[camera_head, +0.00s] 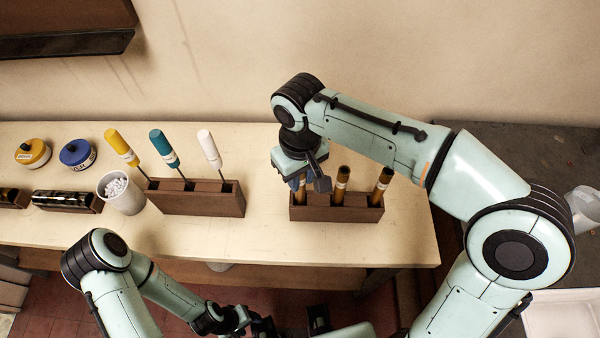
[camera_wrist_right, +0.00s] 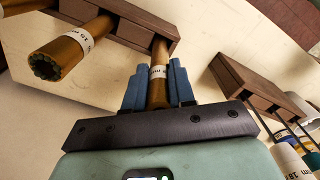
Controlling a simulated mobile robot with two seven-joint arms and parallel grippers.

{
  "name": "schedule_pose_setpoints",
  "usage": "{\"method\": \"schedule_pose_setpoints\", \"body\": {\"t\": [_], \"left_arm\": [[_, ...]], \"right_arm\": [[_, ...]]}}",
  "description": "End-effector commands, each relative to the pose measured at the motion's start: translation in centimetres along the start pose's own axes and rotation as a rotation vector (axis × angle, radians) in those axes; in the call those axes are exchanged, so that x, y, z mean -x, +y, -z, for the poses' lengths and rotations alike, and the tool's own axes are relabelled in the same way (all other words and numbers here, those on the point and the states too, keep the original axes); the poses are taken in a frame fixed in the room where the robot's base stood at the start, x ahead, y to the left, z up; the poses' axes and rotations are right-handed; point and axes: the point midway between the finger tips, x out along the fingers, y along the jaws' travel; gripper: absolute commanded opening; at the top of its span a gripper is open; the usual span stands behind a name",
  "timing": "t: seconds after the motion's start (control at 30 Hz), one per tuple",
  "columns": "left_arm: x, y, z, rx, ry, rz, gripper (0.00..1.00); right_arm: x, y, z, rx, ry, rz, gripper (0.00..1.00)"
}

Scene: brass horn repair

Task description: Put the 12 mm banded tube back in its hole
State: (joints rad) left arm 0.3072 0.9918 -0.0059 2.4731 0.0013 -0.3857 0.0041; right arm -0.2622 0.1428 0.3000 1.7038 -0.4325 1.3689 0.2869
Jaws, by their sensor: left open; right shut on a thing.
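My right gripper (camera_head: 308,182) is over the left end of a dark wooden tube rack (camera_head: 336,213). It is shut on a brass-coloured tube with a white band (camera_wrist_right: 160,52), which shows between its blue fingers in the right wrist view. The band's size is not clearly legible. The tube's far end meets the rack at its left hole; I cannot tell how deep it sits. Two other banded tubes, a middle one (camera_head: 341,186) and a right one (camera_head: 381,187), stand in the same rack. My left gripper (camera_head: 292,326) is open and empty at the bottom edge, in front of the table.
A second wooden rack (camera_head: 196,203) holds yellow, teal and white-handled tools. Left of it are a white cup (camera_head: 124,194), yellow (camera_head: 33,154) and blue (camera_head: 77,154) tins, and a dark cylinder in a holder (camera_head: 66,201). Tabletop between the racks is clear.

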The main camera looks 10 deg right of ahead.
Motion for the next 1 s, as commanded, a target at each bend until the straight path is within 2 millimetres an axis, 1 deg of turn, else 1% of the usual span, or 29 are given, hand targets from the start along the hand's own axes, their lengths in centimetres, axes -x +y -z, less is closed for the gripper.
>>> {"method": "schedule_pose_setpoints", "body": {"t": [0.17,0.2,0.27,0.3,0.57,0.67,0.77,0.87,1.0], "left_arm": [[-0.3,-0.1,-0.1,0.001,-0.002,0.001,0.56],[-0.3,-0.1,-0.1,0.001,-0.001,0.000,0.56],[-0.3,-0.1,-0.1,0.001,-0.001,0.000,0.56],[-0.3,-0.1,-0.1,0.000,-0.001,0.000,0.56],[-0.3,-0.1,-0.1,0.000,-0.001,0.000,0.56],[-0.1,-0.1,0.0,0.000,0.000,0.000,0.56],[0.2,0.1,0.1,0.000,0.001,0.000,0.56],[0.8,0.3,0.2,-0.001,0.004,-0.001,0.56],[1.7,0.8,0.5,-0.003,0.009,-0.003,0.56]], "right_arm": [[-0.5,0.0,0.0,0.000,0.000,0.000,0.00],[-0.5,0.0,0.0,0.000,0.000,0.000,0.31],[-0.4,0.0,0.0,0.000,0.000,0.000,0.50],[-0.4,0.0,0.0,0.000,0.000,0.000,0.54],[-0.4,0.0,0.0,0.000,0.000,0.000,0.54],[0.2,0.0,0.1,0.000,0.002,0.000,0.54],[1.6,0.0,0.1,0.000,0.004,0.001,0.54],[3.8,0.0,0.1,0.001,0.006,0.001,0.54],[7.2,0.0,0.2,0.001,0.006,0.000,0.54]]}}
